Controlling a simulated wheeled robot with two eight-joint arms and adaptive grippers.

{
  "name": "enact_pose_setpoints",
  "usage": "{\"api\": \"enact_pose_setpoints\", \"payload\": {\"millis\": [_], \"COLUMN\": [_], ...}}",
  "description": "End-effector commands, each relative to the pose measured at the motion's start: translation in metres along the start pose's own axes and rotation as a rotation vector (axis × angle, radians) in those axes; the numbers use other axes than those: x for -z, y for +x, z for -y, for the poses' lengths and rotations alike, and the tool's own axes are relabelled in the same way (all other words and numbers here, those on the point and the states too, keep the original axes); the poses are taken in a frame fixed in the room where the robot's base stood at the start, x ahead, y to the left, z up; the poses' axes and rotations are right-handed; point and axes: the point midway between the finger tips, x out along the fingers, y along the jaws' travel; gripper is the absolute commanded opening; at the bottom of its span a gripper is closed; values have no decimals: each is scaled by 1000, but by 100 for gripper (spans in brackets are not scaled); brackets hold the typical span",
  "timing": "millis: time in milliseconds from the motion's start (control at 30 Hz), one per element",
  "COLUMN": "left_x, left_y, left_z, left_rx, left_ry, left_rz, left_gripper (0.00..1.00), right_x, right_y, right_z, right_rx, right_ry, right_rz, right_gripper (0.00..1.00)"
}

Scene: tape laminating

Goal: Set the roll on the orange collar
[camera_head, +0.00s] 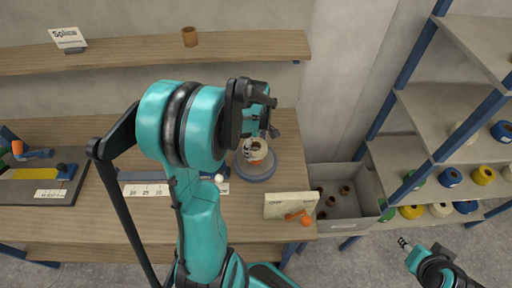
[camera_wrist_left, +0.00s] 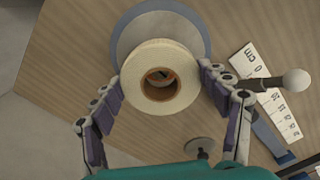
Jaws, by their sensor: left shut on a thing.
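A cream tape roll (camera_wrist_left: 136,73) with a brown core is between the two fingers of my left gripper (camera_wrist_left: 163,90), which is shut on its sides. In the head view the roll (camera_head: 257,147) shows partly below the left gripper (camera_head: 257,128), over a round grey disc with a blue rim (camera_head: 258,178). The disc's rim (camera_wrist_left: 122,30) also shows behind the roll in the left wrist view. My right gripper (camera_head: 405,245) is at the lower right, away from the table.
A white ruler (camera_head: 147,190) and a lever with a white knob (camera_wrist_left: 297,80) lie beside the disc. A pale box with an orange part (camera_head: 304,217) sits at the table's right edge. A grey bin (camera_head: 350,206) with brown cores and a shelf with coloured rolls (camera_head: 450,177) stand right.

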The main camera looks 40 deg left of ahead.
Motion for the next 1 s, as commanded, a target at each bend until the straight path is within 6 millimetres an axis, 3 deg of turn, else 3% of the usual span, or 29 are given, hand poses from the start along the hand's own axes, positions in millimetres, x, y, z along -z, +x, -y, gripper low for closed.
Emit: {"api": "enact_pose_setpoints", "payload": {"millis": [733, 767, 800, 1000], "left_x": [0, 0, 0, 0], "left_y": [12, 12, 12, 12], "left_z": [0, 0, 0, 0], "left_rx": [0, 0, 0, 0], "left_ry": [0, 0, 0, 0], "left_rz": [0, 0, 0, 0], "left_gripper": [46, 83, 94, 96], "right_x": [-6, -6, -6, -6], "right_y": [9, 9, 8, 8], "right_z": [0, 0, 0, 0], "right_rx": [0, 0, 0, 0], "right_ry": [0, 0, 0, 0], "right_rz": [0, 0, 0, 0], "right_gripper": [40, 40, 40, 40]}}
